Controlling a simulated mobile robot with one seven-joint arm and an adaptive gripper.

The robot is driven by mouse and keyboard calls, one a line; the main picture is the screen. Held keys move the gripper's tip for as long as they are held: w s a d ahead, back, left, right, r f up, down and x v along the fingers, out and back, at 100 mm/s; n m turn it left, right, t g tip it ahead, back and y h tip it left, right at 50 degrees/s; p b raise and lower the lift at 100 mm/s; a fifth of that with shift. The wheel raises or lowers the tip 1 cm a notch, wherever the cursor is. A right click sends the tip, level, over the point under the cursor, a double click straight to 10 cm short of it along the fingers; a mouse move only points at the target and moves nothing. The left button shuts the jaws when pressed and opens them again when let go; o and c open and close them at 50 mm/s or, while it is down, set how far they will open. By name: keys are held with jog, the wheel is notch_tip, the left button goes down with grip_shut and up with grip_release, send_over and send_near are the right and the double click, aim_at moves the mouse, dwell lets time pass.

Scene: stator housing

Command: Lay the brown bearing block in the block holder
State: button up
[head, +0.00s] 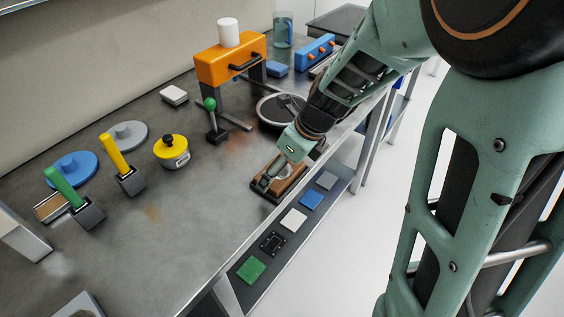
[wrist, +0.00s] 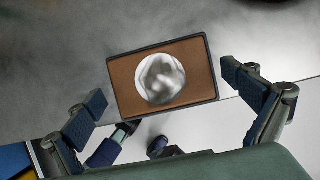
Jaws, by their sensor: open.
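The brown bearing block (wrist: 200,60) is a flat rectangle with a shiny silver round part in its middle. It lies flat, framed on its sides by the thin dark rim of what looks like the block holder (wrist: 160,46). In the head view the brown block (head: 292,187) is at the table's front edge, partly hidden by my gripper (head: 284,172). In the wrist view my gripper (wrist: 163,86) is open, its fingers spread to the left and right of the block and apart from it. No finger visibly touches the block.
The table's front edge runs close by the holder. Below it, a shelf carries several coloured tiles, such as a green one (head: 251,269). A round dark-topped plate (head: 281,108) and a green-knobbed lever (head: 213,120) stand behind.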

jog(key=p+v, duration=0.3)
jog(key=v, duration=0.9)
